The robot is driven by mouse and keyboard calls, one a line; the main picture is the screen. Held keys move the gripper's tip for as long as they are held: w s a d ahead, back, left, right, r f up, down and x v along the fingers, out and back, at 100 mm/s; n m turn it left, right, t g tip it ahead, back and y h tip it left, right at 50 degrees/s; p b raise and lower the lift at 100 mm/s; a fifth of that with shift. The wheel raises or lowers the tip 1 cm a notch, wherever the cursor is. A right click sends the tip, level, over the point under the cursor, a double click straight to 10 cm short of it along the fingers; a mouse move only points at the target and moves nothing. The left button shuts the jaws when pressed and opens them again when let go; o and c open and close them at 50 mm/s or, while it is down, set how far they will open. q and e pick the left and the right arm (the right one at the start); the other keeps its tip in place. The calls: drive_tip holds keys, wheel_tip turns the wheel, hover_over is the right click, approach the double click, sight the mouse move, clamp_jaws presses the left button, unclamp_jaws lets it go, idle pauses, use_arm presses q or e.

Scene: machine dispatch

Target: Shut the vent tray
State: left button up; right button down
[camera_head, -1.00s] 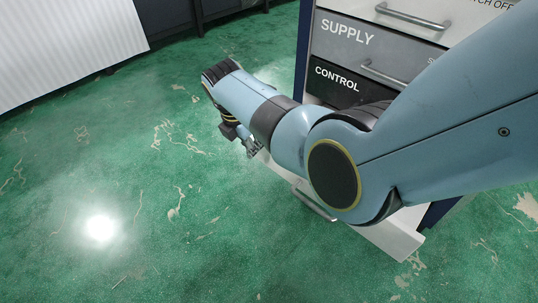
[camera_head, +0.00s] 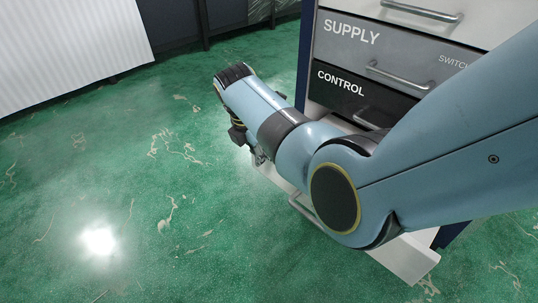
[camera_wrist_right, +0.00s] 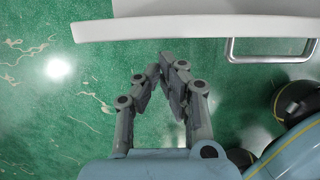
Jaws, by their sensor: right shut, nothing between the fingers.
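The vent tray (camera_head: 405,262) is the low white drawer at the cabinet's bottom; it stands pulled out, partly hidden behind my right arm. Its bar handle (camera_head: 304,208) shows beside the arm. In the right wrist view the tray's white front panel (camera_wrist_right: 190,27) crosses the top, with the handle (camera_wrist_right: 270,59) at right. My right gripper (camera_head: 258,157) is near the tray front's far end. In the wrist view its closed, empty fingertips (camera_wrist_right: 168,62) lie just short of the panel, left of the handle; contact cannot be told. My left gripper is out of view.
Above the tray, the cabinet has shut drawers: a black CONTROL drawer (camera_head: 350,97) and a grey SUPPLY drawer (camera_head: 385,52). A white ribbed panel (camera_head: 70,45) stands at upper left. The green floor (camera_head: 110,190) in front of the tray is clear.

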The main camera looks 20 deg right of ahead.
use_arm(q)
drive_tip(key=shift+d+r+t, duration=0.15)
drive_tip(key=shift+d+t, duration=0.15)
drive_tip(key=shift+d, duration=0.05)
use_arm(e)
drive_tip(key=shift+w+d, duration=0.15)
drive_tip(key=shift+d, duration=0.2)
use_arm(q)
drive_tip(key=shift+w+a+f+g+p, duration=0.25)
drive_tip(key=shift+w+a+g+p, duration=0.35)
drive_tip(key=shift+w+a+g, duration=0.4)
use_arm(e)
drive_tip(key=w+d, duration=0.3)
drive_tip(key=d, duration=0.5)
drive_tip(key=w+d, duration=0.3)
drive_tip(key=d, duration=0.4)
drive_tip(key=shift+w+d, duration=0.25)
drive_tip(key=shift+d, duration=0.15)
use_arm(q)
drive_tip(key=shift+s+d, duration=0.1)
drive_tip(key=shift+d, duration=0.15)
